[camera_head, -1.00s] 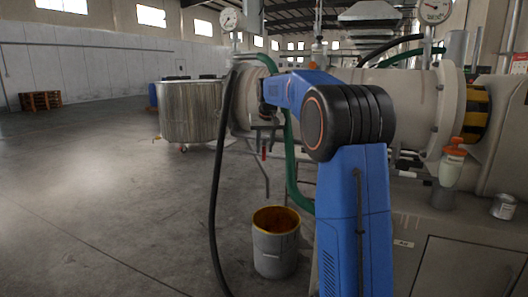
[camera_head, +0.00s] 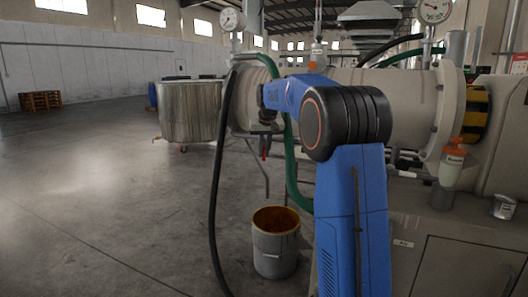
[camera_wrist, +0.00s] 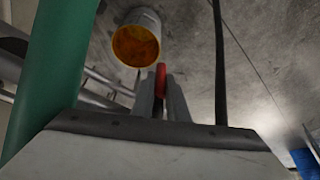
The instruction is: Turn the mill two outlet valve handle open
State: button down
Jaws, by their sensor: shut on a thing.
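The mill two outlet valve handle shows as a red grip (camera_wrist: 160,78) in the wrist view, between the two grey fingers of my gripper (camera_wrist: 161,96). The fingers are closed on it. In the head view the red handle (camera_head: 264,154) is a small spot under the front end of the pale mill barrel (camera_head: 412,105). The valve body is too small and dark to make out.
A grey bucket with an orange-stained inside (camera_head: 275,258) stands on the floor below the outlet. A green hose (camera_head: 291,170) and a black hose (camera_head: 217,200) hang close by. A steel vat (camera_head: 188,112) stands at the left.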

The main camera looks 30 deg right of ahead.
jog(key=shift+w+a+t, duration=0.1)
jog(key=shift+t, duration=0.2)
jog(key=shift+w+a+r+m+t+y, duration=0.55)
jog(key=shift+t+y, duration=0.8)
jog(key=shift+t, duration=1.05)
jog(key=shift+w+a+r+m+t+y, duration=0.3)
jog(key=shift+r+m+t+y, duration=0.75)
jog(key=shift+t, duration=1.35)
jog(key=shift+w+a+r+m+t+y, duration=0.35)
jog(key=shift+w+t+y, duration=0.25)
jog(key=shift+t+y, duration=1.4)
jog(key=shift+r+t+h, duration=0.1)
jog(key=shift+t+h, duration=0.3)
jog(key=shift+t, duration=0.1)
jog(key=c, duration=1.7)
grip_release()
jog(key=shift+c, duration=0.2)
